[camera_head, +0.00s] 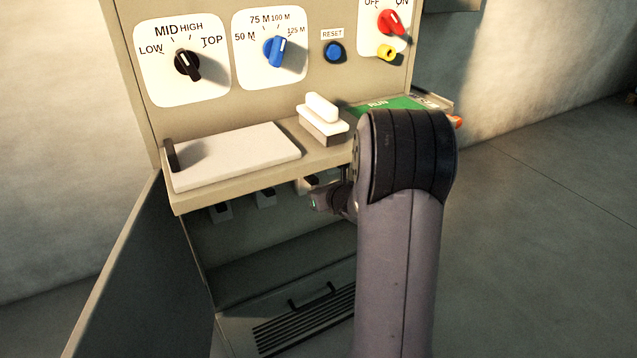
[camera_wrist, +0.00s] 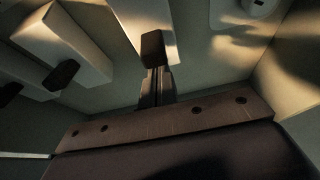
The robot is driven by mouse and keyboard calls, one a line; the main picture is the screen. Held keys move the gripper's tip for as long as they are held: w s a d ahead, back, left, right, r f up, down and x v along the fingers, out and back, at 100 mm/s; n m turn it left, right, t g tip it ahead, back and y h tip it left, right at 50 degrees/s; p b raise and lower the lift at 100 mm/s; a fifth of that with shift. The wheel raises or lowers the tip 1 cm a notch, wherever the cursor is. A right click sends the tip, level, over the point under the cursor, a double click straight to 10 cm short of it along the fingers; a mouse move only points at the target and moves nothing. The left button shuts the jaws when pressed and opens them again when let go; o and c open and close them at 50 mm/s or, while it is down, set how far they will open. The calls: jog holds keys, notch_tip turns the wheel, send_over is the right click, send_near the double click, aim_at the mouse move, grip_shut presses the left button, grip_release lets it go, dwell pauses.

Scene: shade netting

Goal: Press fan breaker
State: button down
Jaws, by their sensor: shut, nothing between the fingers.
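Several white breakers with black levers hang in a row under the cabinet's shelf. In the head view I see a left one (camera_head: 220,211), a middle one (camera_head: 265,198) and a right one (camera_head: 306,184). No label on them is readable, so I cannot tell which is the fan breaker. My gripper (camera_head: 322,201) is under the shelf beside the right breaker, partly hidden by my arm. In the wrist view my shut gripper (camera_wrist: 154,80) points at the black lever (camera_wrist: 152,47) of one breaker (camera_wrist: 140,18), touching or nearly touching it. Another breaker (camera_wrist: 78,42) is to its left.
The shelf (camera_head: 190,204) overhangs the breakers and carries a white plate (camera_head: 238,155) and a white block (camera_head: 322,114). An open door (camera_head: 125,270) stands at the left. A vent with a handle (camera_head: 305,320) is below. Knobs, including a black one (camera_head: 187,65), are above.

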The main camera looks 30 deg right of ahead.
jog(key=shift+r, duration=0.2)
jog(key=shift+w+r+p, duration=0.15)
jog(key=shift+r+p, duration=0.4)
jog(key=shift+r, duration=0.45)
notch_tip(320, 180, down, 6)
jog(key=s+b, duration=0.2)
jog(key=b, duration=0.3)
jog(key=s+r+p, duration=0.3)
jog(key=s+r, duration=0.4)
jog(key=shift+s+d+p, duration=0.15)
jog(key=shift+s+p, duration=0.15)
jog(key=shift+f, duration=0.1)
